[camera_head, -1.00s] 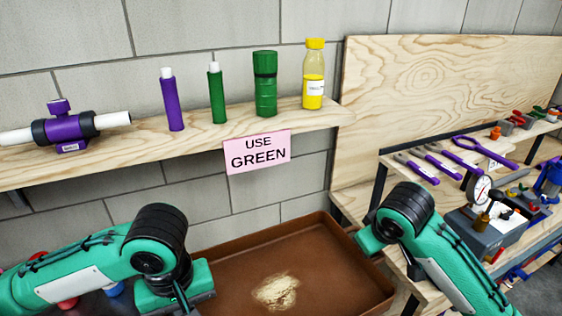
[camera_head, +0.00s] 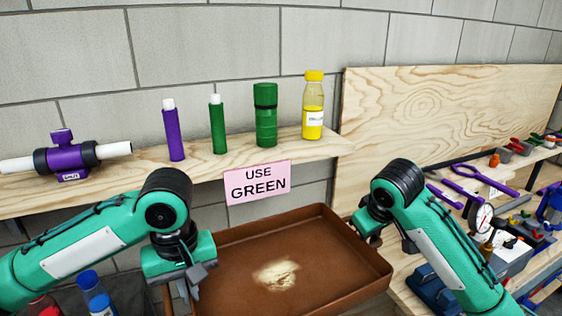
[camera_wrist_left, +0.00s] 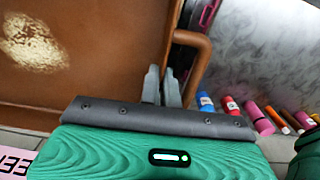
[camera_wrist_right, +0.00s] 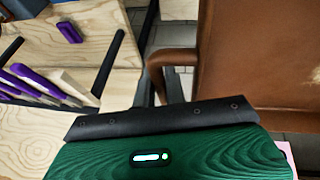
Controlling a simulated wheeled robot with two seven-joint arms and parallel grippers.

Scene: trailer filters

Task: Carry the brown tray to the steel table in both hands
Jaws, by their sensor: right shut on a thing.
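The brown tray (camera_head: 330,250) is in front of me below the shelf, with a pale yellowish patch on its floor. My right gripper (camera_head: 368,226) is shut on the tray's right handle (camera_wrist_right: 172,57), which passes between its fingers in the right wrist view (camera_wrist_right: 160,88). My left gripper (camera_head: 190,285) is at the tray's left side. In the left wrist view its fingers (camera_wrist_left: 162,86) are close together beside the left handle (camera_wrist_left: 203,55), but I cannot tell whether they grip anything. I cannot identify the steel table for certain.
A wooden shelf (camera_head: 100,190) above the tray holds purple and green tubes, a green canister (camera_head: 265,115), a yellow bottle (camera_head: 313,105) and a purple valve (camera_head: 66,158). A pink "USE GREEN" sign (camera_head: 258,183) hangs on it. A cluttered wooden bench (camera_head: 405,290) is at right.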

